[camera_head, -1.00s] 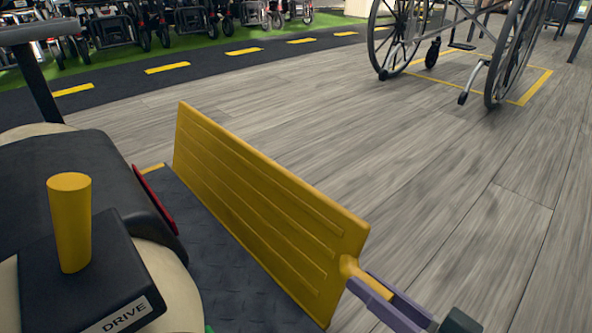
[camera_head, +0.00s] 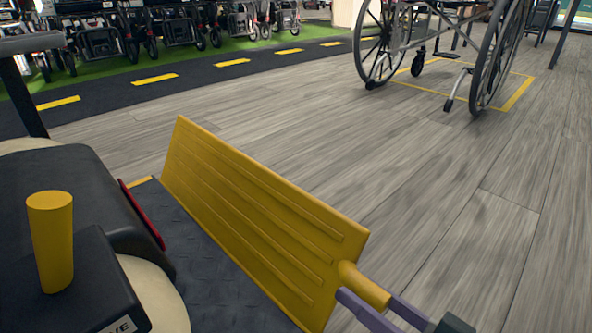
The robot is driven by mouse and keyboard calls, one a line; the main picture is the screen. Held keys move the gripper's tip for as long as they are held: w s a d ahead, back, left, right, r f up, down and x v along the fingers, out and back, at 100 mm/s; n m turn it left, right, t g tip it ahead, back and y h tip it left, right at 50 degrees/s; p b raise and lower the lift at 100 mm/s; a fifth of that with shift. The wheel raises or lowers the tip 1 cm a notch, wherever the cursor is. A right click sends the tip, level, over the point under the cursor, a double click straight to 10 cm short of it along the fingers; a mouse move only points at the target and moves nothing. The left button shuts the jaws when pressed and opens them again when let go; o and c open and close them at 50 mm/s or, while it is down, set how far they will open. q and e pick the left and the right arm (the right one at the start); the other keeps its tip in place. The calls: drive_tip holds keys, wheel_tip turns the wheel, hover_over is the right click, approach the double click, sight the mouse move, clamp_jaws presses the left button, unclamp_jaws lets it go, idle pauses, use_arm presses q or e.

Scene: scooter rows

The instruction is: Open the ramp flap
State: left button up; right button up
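The yellow ramp flap (camera_head: 262,222) is a ribbed plate at the edge of a dark textured platform (camera_head: 205,262). It stands raised, with its top edge leaning right, over the wood floor. A short yellow peg handle (camera_head: 364,285) sticks out from its near right end. My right gripper (camera_head: 365,296) comes in at the bottom right with two purple fingers. The fingers are spread apart at the peg's outer end, with a visible gap; whether either touches it is unclear. My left gripper is not in view.
A yellow upright handle (camera_head: 51,243) stands on a dark control box (camera_head: 85,285) at the lower left, beside a dark seat. A wheelchair (camera_head: 440,55) stands at the top right by yellow floor marking. The wood floor (camera_head: 430,170) right of the flap is clear.

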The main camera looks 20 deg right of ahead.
drive_tip(key=shift+s+a, duration=0.1)
drive_tip(key=shift+s, duration=0.05)
drive_tip(key=shift+s, duration=0.35)
drive_tip(key=v, duration=0.9)
drive_tip(key=shift+d+p, duration=0.25)
drive_tip(key=shift+p, duration=0.1)
